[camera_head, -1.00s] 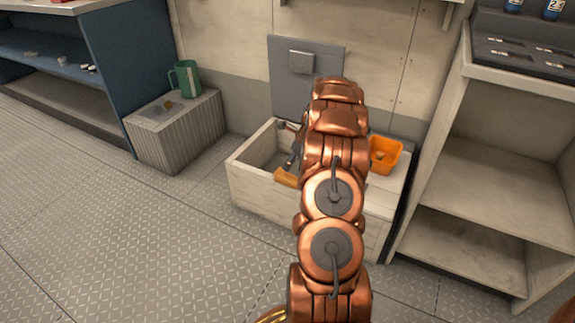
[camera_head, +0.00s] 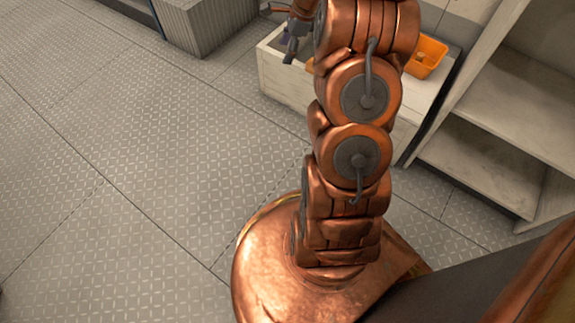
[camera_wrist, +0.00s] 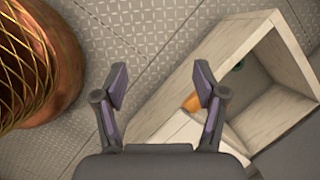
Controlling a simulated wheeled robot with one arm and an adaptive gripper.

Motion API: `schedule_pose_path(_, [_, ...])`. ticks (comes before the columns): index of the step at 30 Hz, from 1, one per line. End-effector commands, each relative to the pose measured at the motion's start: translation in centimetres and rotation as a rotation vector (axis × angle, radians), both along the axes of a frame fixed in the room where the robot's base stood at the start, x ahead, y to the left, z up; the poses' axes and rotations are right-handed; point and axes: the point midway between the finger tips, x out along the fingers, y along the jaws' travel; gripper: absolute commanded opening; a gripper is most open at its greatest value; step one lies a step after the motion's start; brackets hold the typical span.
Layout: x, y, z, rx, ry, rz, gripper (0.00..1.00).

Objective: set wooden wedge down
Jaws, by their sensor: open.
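An orange-brown piece, which looks like the wooden wedge (camera_wrist: 190,103), rests at the edge of the pale box's flat top, beside its open compartment. In the wrist view it shows just left of my right-hand finger, partly covered by it. In the head view only a sliver of it (camera_head: 310,66) shows beside my arm. My gripper (camera_wrist: 160,84) is open, with nothing between its fingers. In the head view its fingers (camera_head: 291,48) are over the left part of the box, left of the wedge.
The pale box (camera_head: 283,88) stands by the wall, with its open compartment (camera_wrist: 270,75) at one end. An orange bin (camera_head: 427,57) sits on its top. Open shelves (camera_head: 490,135) stand close on the right. A ribbed grey block (camera_head: 207,25) is at the back left. The left floor is clear.

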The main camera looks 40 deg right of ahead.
Motion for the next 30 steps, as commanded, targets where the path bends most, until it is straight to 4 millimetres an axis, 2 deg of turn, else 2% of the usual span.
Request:
schedule_pose_path(1, [-0.5,2.4,1.1,-0.014,-0.001,0.095,0.71])
schedule_pose_path(6, [-3.5,9.2,3.6,-0.048,0.004,0.408,0.71])
schedule_pose_path(11, [-7.3,14.8,5.5,-0.073,0.008,0.699,0.71])
schedule_pose_path(15, [-11.4,18.9,6.7,-0.085,0.014,0.952,0.71])
schedule_pose_path(22, [-19.0,23.8,8.1,-0.096,0.022,1.358,0.71])
schedule_pose_path(30, [-28.5,26.7,8.8,-0.077,0.038,1.813,0.71])
